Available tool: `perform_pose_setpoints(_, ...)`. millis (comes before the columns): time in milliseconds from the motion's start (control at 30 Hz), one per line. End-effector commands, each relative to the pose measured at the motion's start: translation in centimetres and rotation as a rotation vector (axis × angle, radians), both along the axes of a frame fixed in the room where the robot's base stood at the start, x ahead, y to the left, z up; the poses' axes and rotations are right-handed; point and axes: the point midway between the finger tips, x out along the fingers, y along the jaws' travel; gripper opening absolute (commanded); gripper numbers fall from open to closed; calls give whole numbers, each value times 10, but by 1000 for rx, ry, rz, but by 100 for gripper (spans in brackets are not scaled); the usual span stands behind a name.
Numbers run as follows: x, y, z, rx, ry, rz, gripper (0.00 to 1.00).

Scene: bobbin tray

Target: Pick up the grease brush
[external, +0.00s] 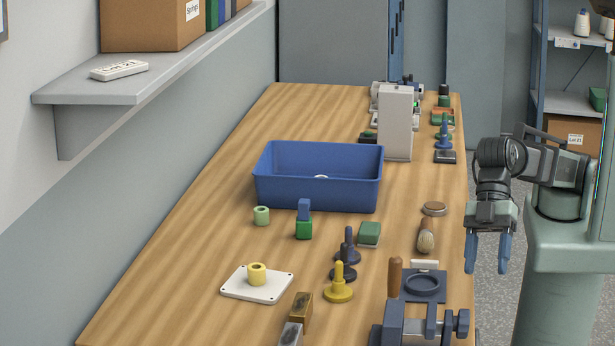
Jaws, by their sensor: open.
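The grease brush (426,236) lies on the wooden table near its right edge. It has a brown handle pointing away from the camera and pale bristles toward the camera. My gripper (487,268) hangs to the right of the brush, beyond the table's right edge, with its blue fingers pointing down. The fingers are apart and nothing is between them. The gripper is not touching the brush.
A round brown disc (434,209) lies just behind the brush. A green block (369,233) and dark spindles (347,250) stand to its left. A dark clamp-like device (425,325) stands in front. A blue tray (318,195) sits further back left.

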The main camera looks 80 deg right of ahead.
Motion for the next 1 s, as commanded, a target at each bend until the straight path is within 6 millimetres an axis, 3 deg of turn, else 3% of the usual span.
perform_pose_setpoints(67,38,-36,19,-50,-11,-129,60)
perform_pose_setpoints(200,92,-95,22,-192,-18,-355,60)
perform_pose_setpoints(300,115,-126,19,-272,-21,-476,60)
perform_pose_setpoints(400,126,-143,17,-320,-23,-545,60)
perform_pose_setpoints(567,134,-149,7,-340,-23,-576,60)
perform_pose_setpoints(1000,154,-134,-51,-338,-24,-571,60)
